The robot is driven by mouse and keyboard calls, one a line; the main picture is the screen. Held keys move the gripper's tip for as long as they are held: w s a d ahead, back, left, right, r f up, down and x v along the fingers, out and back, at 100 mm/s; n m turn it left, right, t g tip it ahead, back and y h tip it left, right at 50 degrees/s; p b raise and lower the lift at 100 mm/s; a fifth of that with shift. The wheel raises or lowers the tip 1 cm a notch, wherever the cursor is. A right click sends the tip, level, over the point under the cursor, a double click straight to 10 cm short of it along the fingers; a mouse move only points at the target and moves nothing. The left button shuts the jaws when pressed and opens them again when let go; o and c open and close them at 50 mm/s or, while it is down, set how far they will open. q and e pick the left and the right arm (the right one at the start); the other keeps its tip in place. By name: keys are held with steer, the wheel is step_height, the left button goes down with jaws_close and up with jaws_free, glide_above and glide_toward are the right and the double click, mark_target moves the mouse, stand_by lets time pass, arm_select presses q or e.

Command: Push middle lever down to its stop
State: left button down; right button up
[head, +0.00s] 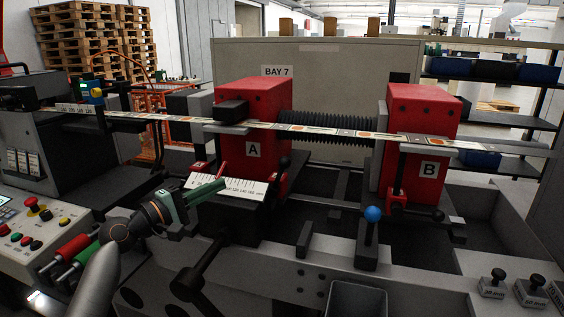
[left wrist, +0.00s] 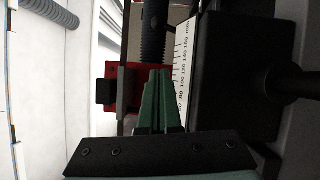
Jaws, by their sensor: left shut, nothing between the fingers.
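Several levers show in the head view, and I cannot tell for sure which one is the middle lever. A blue-knobbed lever (head: 372,214) stands upright at front centre. A black-knobbed lever (head: 283,163) rises beside red block A (head: 262,110). Another lever with a black knob (head: 437,214) sticks out below red block B (head: 425,130). My left gripper (head: 222,184) is shut and empty, its green fingers in front of the white scale plate (head: 245,188), left of all three levers. In the left wrist view its fingers (left wrist: 158,75) point toward red block A (left wrist: 112,70) beside the scale plate (left wrist: 182,70).
A printed label strip (head: 330,131) runs across the machine past both blocks. A black handle (head: 195,280) juts forward below the scale. An open grey bin (head: 358,298) stands at the front, and marked weights (head: 493,283) stand at the right. A control panel (head: 35,225) is at the left.

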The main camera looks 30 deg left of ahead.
arm_select(q)
steer(key=shift+w, duration=0.2)
stand_by(0.3)
steer(key=p, duration=0.2)
glide_toward(279, 177)
steer(key=w+a+r, duration=0.2)
steer(key=w, duration=0.1)
steer(key=w+a+r, duration=0.1)
steer(key=r, duration=0.1)
steer(key=shift+w, duration=0.3)
steer(key=shift+w+d+r+p, duration=0.1)
steer(key=shift+w+d+p, duration=0.25)
steer(key=shift+d, duration=0.2)
steer(key=shift+w+d+r+p, duration=0.1)
steer(key=shift+w+d+p, duration=0.2)
steer(key=shift+d, duration=0.25)
steer(key=shift+w+d, duration=0.4)
steer(key=shift+d, duration=0.2)
steer(key=shift+w, duration=0.1)
